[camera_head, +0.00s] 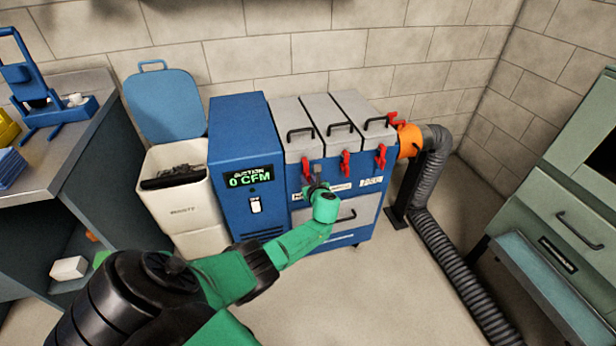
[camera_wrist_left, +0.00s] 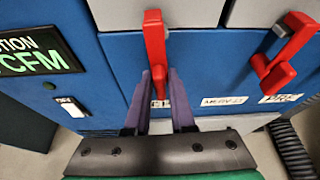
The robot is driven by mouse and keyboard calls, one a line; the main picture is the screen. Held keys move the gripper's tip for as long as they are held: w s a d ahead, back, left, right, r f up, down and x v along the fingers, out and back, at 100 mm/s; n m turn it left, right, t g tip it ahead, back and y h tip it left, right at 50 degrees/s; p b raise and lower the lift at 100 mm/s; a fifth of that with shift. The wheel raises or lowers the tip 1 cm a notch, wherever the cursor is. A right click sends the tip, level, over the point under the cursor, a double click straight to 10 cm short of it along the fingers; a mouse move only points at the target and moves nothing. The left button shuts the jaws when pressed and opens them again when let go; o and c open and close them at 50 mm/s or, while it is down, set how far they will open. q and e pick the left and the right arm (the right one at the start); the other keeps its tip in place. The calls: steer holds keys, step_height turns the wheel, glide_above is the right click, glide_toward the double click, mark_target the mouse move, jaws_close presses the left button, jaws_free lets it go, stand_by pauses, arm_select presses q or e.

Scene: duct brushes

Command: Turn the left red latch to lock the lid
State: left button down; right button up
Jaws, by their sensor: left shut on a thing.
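The blue machine (camera_head: 240,140) has three grey lids with black handles and a red latch in front of each. The left red latch (camera_wrist_left: 154,40) hangs nearly vertical in the wrist view, its top overlapping the front edge of the left grey lid (camera_head: 292,115). My left gripper (camera_wrist_left: 160,92) is shut on the lower end of this latch, between its two purple fingers. In the head view my left gripper (camera_head: 316,182) is at the machine's front, partly hiding the area below the latch (camera_head: 306,167). My right gripper is not in view.
The middle red latch (camera_head: 345,162) is close to the right and looks tilted in the wrist view (camera_wrist_left: 285,55). A right red latch (camera_head: 380,156) is farther along. The display (camera_head: 250,177) reads 0 CFM. An open white bin (camera_head: 182,205) stands left; a grey hose (camera_head: 430,190) runs right.

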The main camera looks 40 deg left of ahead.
arm_select(q)
steer(key=shift+f+m+g, duration=0.2)
steer(key=shift+m+g, duration=0.1)
stand_by(0.4)
steer(key=c, duration=0.9)
jaws_free()
steer(key=shift+d+r, duration=0.1)
steer(key=shift+r, duration=0.05)
steer(key=shift+s+d+r+p, duration=0.1)
steer(key=shift+d+r+p, duration=0.05)
steer(key=shift+p, duration=0.25)
steer(key=p+v, duration=0.3)
steer(key=v, duration=0.2)
steer(key=shift+r, duration=0.1)
steer(key=p, duration=0.2)
glide_toward(309, 179)
steer(key=s+d, duration=0.2)
steer(key=d, duration=0.1)
steer(key=shift+r, duration=0.2)
